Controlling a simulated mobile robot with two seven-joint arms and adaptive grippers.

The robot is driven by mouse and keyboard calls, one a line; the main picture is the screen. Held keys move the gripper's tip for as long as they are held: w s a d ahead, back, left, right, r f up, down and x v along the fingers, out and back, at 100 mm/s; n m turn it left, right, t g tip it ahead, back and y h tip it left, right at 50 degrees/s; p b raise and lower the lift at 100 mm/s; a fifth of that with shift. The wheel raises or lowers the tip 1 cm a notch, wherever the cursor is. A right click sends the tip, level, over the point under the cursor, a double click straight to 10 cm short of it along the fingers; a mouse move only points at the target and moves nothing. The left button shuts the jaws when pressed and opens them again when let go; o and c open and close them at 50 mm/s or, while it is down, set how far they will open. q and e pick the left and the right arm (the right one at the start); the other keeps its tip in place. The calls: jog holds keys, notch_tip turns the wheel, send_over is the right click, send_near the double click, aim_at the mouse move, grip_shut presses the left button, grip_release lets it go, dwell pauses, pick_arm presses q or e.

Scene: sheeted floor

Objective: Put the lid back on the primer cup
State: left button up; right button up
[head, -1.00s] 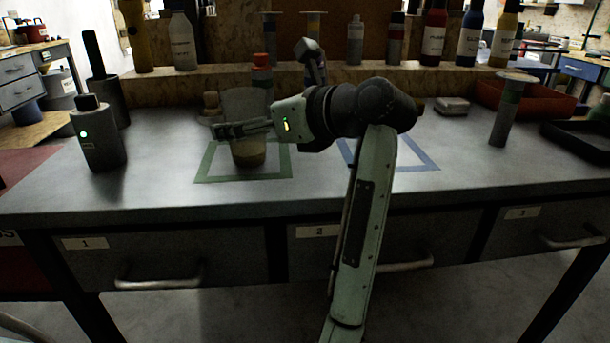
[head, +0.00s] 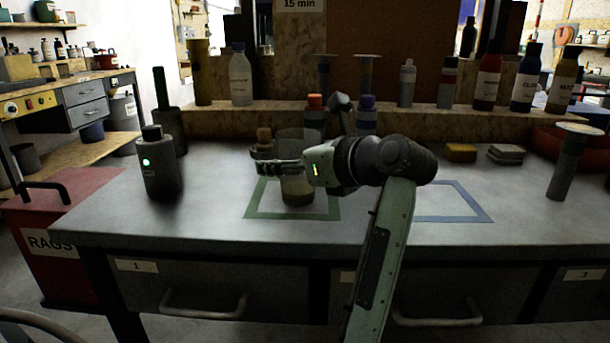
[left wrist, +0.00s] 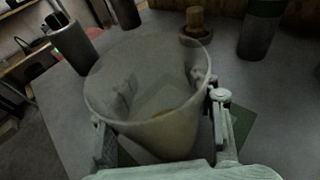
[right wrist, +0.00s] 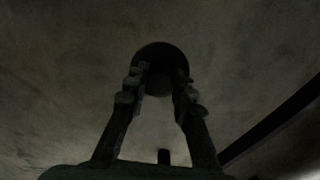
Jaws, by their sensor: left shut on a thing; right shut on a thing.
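The primer cup (head: 297,190) is tall, pale and translucent, and stands upright within the green taped square. It is open at the top in the left wrist view (left wrist: 150,110). My left gripper (head: 278,168) is shut on the cup, with one finger along each side in the wrist view. A round piece with a wooden knob (head: 264,137), looking like the lid, lies on the bench just behind the cup; it also shows in the left wrist view (left wrist: 195,28). My right gripper (right wrist: 160,85) shows only in its dark wrist view, shut on a dark round thing I cannot identify.
A grey canister with a green light (head: 161,170) stands left on the bench. Bottles line the back shelf (head: 230,118). A blue taped square (head: 455,213) looks empty. A grey post with a disc top (head: 568,165) stands at the right.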

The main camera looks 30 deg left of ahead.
aim_at(286, 137)
pick_arm(q)
jog(key=shift+c, duration=1.4)
jog(key=shift+c, duration=0.5)
jog(key=shift+r, duration=0.65)
notch_tip(286, 137, up, 3)
jog(key=s+a+r, duration=0.2)
jog(key=a, duration=0.1)
jog(key=s+a+r, duration=0.2)
jog(key=a, duration=0.1)
jog(key=s+a+r, duration=0.2)
jog(key=a, duration=0.2)
jog(key=shift+r, duration=0.35)
